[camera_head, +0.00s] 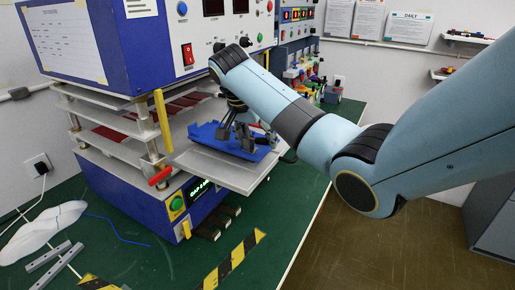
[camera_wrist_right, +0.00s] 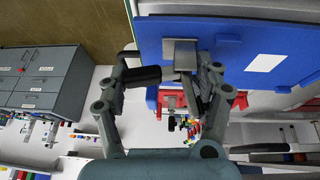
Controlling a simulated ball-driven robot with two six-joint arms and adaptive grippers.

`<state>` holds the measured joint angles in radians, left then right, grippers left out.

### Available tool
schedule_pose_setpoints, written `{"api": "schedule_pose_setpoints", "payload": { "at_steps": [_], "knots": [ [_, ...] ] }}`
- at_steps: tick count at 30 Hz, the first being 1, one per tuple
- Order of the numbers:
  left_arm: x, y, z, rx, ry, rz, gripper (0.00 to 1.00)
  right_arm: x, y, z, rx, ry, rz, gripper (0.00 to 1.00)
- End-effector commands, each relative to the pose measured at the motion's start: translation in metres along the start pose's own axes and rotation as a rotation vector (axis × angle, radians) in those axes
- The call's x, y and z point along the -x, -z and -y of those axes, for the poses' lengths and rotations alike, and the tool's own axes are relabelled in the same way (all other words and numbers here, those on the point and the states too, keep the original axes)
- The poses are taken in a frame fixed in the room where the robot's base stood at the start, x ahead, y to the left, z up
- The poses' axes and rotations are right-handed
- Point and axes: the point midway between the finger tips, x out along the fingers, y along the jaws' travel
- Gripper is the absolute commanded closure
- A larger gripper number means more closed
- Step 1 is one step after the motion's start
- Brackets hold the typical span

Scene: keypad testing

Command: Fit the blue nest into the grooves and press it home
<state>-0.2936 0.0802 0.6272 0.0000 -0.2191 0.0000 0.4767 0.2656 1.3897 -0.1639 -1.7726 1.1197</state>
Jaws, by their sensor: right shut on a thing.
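The blue nest (camera_head: 204,132) is a flat blue plate with raised parts. It lies on or just above the pulled-out grey plate (camera_head: 212,171) at the front of the test machine; I cannot tell whether it sits in the grooves. My right gripper (camera_head: 240,125) reaches down over the nest from the right and hides part of it. In the right wrist view the right gripper (camera_wrist_right: 179,76) is shut on a grey metal tab at the edge of the blue nest (camera_wrist_right: 235,45). My left gripper is out of view.
A white cloth (camera_head: 42,232) and grey metal bars (camera_head: 48,257) lie on the green bench. Striped tape (camera_head: 232,262) marks the bench front.

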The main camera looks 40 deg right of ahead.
Motion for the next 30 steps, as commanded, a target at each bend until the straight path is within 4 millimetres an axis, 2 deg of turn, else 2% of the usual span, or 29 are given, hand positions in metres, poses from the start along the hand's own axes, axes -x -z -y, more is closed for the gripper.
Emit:
{"api": "schedule_pose_setpoints", "payload": {
  "at_steps": [7, 15, 16, 21, 30],
  "knots": [
    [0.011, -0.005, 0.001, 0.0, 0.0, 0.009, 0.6, -0.03, -0.013, 0.001, 0.0, -0.002, 0.001, 0.91],
    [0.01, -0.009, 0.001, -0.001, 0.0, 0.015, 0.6, -0.033, -0.014, 0.002, -0.001, 0.0, 0.0, 0.91],
    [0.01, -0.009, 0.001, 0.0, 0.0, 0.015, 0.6, -0.034, -0.015, 0.001, 0.0, -0.002, 0.002, 0.29],
    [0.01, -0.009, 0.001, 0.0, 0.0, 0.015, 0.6, -0.034, -0.015, 0.001, 0.0, -0.002, 0.002, 0.07],
    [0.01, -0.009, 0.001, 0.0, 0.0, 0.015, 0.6, -0.033, -0.015, 0.001, 0.0, -0.002, 0.001, 0.05]
  ]
}}
